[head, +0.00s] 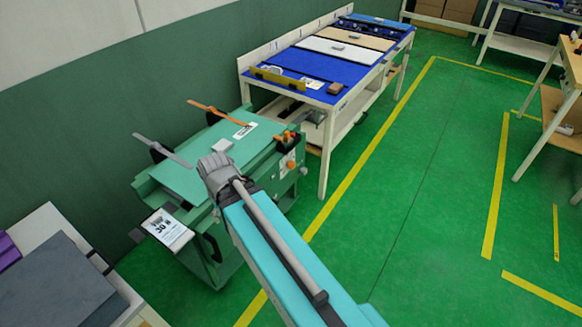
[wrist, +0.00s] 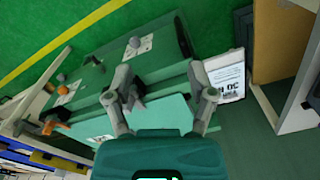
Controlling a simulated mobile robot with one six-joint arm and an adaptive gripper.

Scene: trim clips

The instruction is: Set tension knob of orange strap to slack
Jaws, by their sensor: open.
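The orange strap (head: 208,108) lies loose-ended at the back edge of the green cart (head: 175,182). Its orange clip (head: 285,138) is at the cart's right edge, and shows at left in the wrist view (wrist: 55,127). An orange knob (head: 290,165) is on a white label on the cart's side below that clip; its setting is too small to read. In the wrist view a grey knob (wrist: 135,42) is on another label. My gripper (wrist: 166,98) is open above the cart, nearer the grey knob than the orange clip. In the head view my wrist hides that part.
A long workbench (head: 325,97) stands behind. Green floor to the right is clear.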

